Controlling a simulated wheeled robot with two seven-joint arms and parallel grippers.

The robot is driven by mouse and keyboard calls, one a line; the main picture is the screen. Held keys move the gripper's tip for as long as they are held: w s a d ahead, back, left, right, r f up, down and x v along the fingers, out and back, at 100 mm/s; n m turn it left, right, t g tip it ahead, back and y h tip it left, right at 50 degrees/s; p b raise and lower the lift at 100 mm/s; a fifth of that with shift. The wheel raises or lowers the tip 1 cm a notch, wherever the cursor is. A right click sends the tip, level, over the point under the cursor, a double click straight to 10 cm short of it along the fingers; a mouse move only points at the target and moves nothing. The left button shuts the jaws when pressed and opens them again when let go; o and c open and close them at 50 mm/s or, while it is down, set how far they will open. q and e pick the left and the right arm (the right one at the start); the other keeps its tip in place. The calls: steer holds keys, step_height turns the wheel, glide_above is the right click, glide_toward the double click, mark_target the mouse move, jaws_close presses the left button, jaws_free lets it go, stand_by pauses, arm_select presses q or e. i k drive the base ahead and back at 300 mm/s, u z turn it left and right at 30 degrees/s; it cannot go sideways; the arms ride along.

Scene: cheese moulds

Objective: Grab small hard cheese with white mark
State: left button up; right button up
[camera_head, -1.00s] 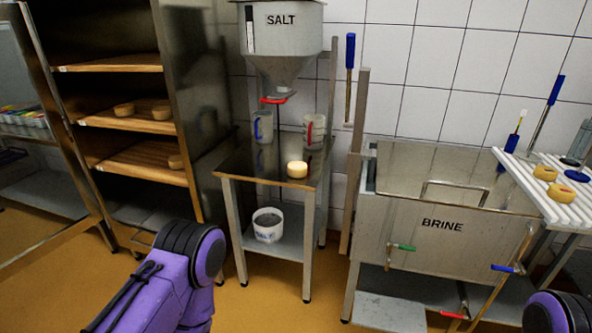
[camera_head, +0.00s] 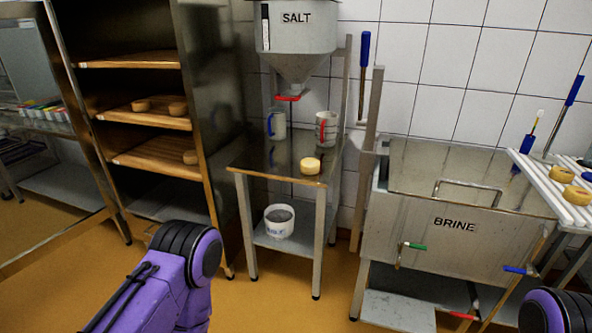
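A small pale yellow round cheese (camera_head: 310,166) lies on the steel table under the salt hopper, near its front right part. Two cheeses (camera_head: 577,196) lie on the white slatted rack at the right edge; one has a reddish mark. I cannot make out a white mark on any cheese. My purple arm links show at the bottom left and bottom right; neither gripper is in view.
The brine tank (camera_head: 440,232) stands right of the table. The orange floor in front is clear.

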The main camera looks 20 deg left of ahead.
mark_target(308, 165)
steer(key=u, duration=0.3)
steer(key=k, duration=0.45)
steer(key=u, duration=1.1)
steer(key=i, duration=1.2)
steer(key=z, duration=0.65)
steer(key=i, duration=0.8)
steer(key=z, duration=0.85)
